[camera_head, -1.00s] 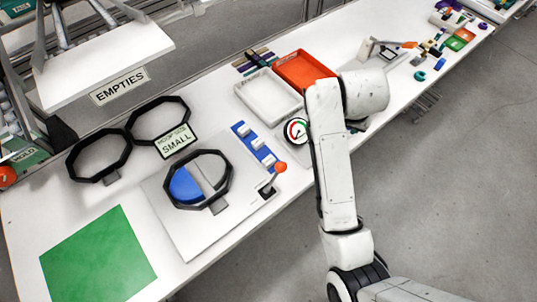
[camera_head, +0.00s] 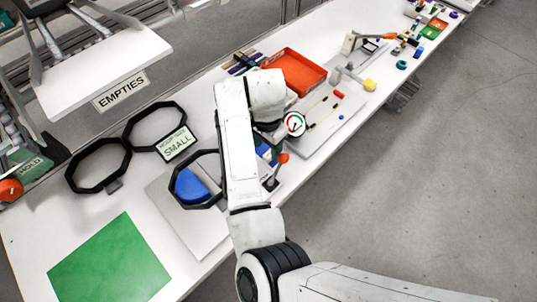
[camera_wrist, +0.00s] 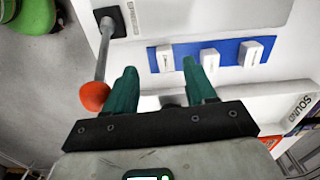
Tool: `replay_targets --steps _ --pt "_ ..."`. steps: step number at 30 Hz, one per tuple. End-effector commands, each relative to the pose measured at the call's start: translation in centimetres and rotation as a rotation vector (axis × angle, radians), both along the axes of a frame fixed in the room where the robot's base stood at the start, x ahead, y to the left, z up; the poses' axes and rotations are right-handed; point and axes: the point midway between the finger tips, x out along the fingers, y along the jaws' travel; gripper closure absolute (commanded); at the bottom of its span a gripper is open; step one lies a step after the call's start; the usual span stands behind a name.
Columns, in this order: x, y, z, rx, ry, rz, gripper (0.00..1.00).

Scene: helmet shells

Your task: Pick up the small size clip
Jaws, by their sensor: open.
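Three white clips stand in a row on a blue strip (camera_wrist: 182,53) in the wrist view: a left clip (camera_wrist: 165,58), a middle clip (camera_wrist: 210,59) and a right clip (camera_wrist: 252,53). Their markings are too small to read, so I cannot tell which is the small size. My gripper (camera_wrist: 160,67) has two green fingers, spread apart and empty. In the head view my arm hides most of the blue strip (camera_head: 264,150) and the clips.
A lever with an orange knob (camera_wrist: 95,96) stands left of my fingers, close to the left one. A black octagonal frame (camera_head: 178,163) with a blue half pad (camera_head: 190,186) sits on a grey board. An orange tray (camera_head: 295,72) and dial gauge (camera_head: 295,124) lie beyond.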

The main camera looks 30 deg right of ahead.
Motion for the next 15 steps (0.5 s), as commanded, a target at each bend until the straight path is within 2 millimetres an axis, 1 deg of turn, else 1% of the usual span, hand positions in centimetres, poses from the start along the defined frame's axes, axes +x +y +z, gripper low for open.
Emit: replay_targets --steps 5,12,15 --pt "0.2 0.0 -1.1 0.001 0.001 0.001 0.45" --pt "0.7 -0.1 -4.4 0.001 0.001 0.001 0.45" --pt "0.7 -0.1 -5.3 0.001 0.000 0.001 0.45"
